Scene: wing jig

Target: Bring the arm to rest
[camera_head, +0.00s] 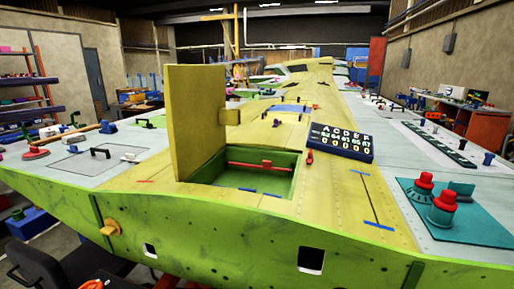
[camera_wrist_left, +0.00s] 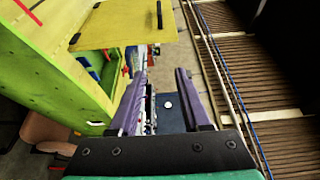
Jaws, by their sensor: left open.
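My left gripper (camera_wrist_left: 160,85) shows in the left wrist view. Its two purple fingers are spread apart, with nothing between them. Beyond the fingers are a dark blue surface with a white spot and part of the floor. The green side of the wing jig (camera_wrist_left: 60,75) is to the left of the fingers, apart from them. In the head view the yellow-green wing (camera_head: 230,235) fills the foreground, and no gripper can be clearly made out there. My right gripper is not in view.
A yellow hatch panel (camera_head: 195,120) stands upright beside an open green-walled recess (camera_head: 280,188). A numbered board (camera_head: 342,141) and red-topped parts on a teal mat (camera_head: 470,229) lie on the wing. A dark chair (camera_head: 50,270) stands at lower left.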

